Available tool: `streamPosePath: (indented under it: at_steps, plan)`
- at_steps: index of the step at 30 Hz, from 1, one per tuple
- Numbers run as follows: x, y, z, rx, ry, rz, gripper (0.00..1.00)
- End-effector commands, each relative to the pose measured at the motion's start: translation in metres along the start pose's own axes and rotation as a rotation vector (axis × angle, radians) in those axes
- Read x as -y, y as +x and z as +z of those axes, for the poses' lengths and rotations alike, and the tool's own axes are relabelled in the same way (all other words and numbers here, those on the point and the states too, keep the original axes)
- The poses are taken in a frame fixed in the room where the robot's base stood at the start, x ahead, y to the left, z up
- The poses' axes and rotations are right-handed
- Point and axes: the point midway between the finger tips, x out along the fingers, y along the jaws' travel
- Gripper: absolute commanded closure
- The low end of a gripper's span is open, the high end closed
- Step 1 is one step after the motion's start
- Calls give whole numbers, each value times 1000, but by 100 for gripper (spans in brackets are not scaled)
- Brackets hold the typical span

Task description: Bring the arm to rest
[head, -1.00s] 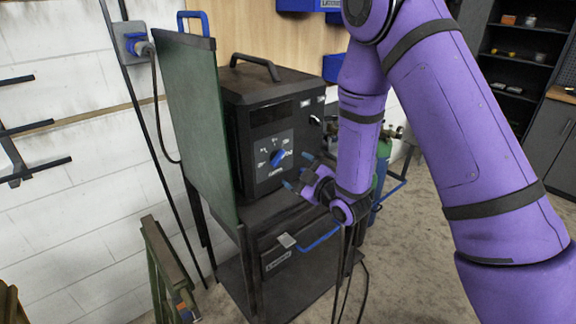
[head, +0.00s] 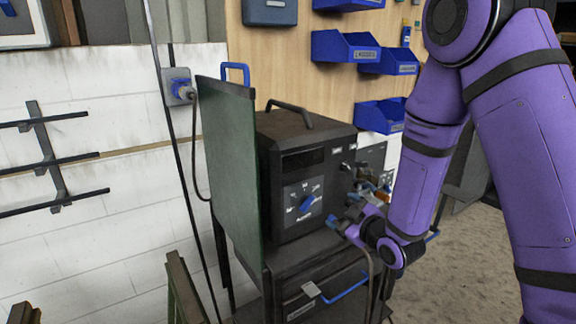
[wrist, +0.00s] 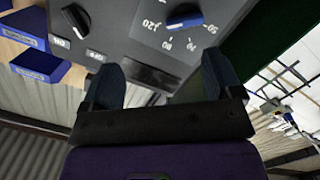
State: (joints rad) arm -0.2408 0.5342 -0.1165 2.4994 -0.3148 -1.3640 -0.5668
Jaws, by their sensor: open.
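My gripper (head: 342,222) hangs at the end of my purple arm, in front of the black welding machine (head: 290,150) and to the right of its dial. It is open, with nothing between its fingers. In the wrist view my gripper (wrist: 163,78) shows two dark, spread fingers with the machine's grey front panel (wrist: 120,25) beyond them. The machine's blue-and-black dial knob (head: 307,202) is clear of the fingers. The knob also shows in the wrist view (wrist: 185,19), above the fingers among printed numbers.
A green panel (head: 232,165) stands left of the machine. Below is a dark cart with a drawer (head: 310,300) and a blue handle (head: 345,288). Blue bins (head: 345,47) hang on the wooden wall behind. Open floor (head: 465,255) lies to the right.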

Motion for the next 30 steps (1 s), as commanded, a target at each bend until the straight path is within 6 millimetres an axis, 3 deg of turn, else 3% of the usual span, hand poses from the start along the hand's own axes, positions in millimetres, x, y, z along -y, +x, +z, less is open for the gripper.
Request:
streamPosePath:
  at_steps: [1, 8, 14, 21, 30]
  plan:
    - [-14, -3, -8, 32, 14, 5, 15]
    - [-58, -25, -28, 216, 108, 7, 15]
    - [-90, -59, -45, 371, 208, 17, 15]
    - [-116, -115, -68, 549, 352, 33, 15]
    - [-125, -203, -100, 760, 551, 49, 15]
